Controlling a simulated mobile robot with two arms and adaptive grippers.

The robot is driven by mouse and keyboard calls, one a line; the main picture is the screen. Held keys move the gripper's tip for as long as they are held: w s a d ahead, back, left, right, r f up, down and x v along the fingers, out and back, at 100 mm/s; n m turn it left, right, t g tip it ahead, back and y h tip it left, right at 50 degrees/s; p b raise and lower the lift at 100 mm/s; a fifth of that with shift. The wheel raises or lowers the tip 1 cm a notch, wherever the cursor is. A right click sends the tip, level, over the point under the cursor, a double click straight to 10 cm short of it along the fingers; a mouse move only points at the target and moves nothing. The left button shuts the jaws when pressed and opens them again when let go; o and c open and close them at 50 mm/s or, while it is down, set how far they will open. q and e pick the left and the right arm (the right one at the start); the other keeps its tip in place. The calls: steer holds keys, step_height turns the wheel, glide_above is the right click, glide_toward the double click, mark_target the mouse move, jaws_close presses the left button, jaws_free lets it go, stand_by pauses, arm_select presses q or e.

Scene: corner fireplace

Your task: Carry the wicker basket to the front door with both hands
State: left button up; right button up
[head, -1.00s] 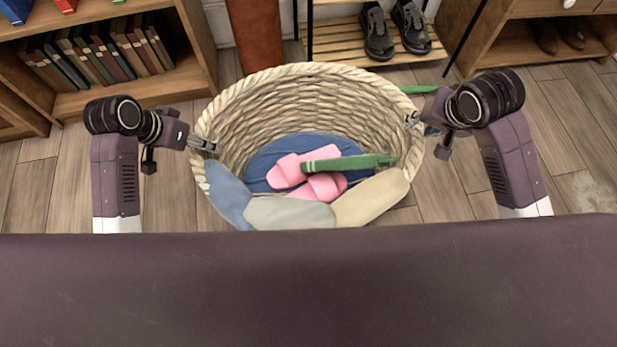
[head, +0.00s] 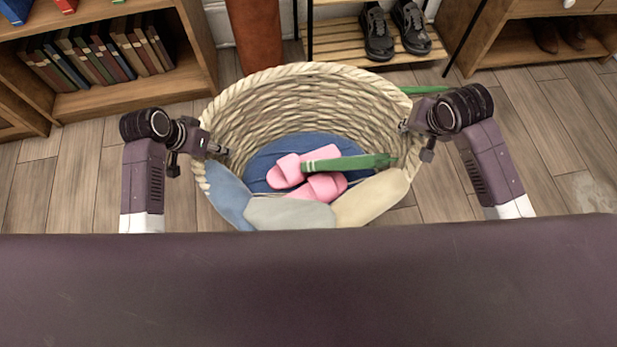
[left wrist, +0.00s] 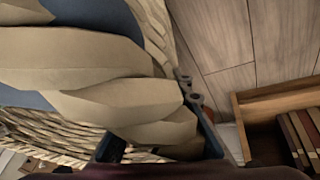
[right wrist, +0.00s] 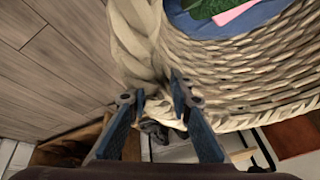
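The wicker basket (head: 235,100) stands upright on the floor in the head view. It has a braided rim and a blue, grey and cream patched front, and holds pink slippers (head: 322,187) and a green strip-like item (head: 345,163). My left gripper (head: 218,149) is at the left rim, its fingers apart; in the left wrist view (left wrist: 155,110) basket material lies between them and hides part of one. My right gripper (head: 404,127) is at the right rim. In the right wrist view (right wrist: 155,90) its fingers are apart on either side of the braid. Firm contact is not visible.
A bookshelf (head: 130,95) stands at the back left. A slatted shoe rack (head: 335,40) with black shoes (head: 378,35) stands close behind the basket. A wooden cabinet (head: 490,45) is at the back right. Bare floor (head: 560,140) shows on both sides.

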mark_target(214, 139)
arm_select(q)
jaws_close()
arm_select(e)
jaws_close()
arm_select(q)
steer(key=shift+w+r, duration=0.1)
steer(key=shift+r, duration=0.1)
arm_select(e)
steer(key=shift+w+r, duration=0.15)
steer(key=shift+r, duration=0.05)
steer(key=shift+r, duration=0.1)
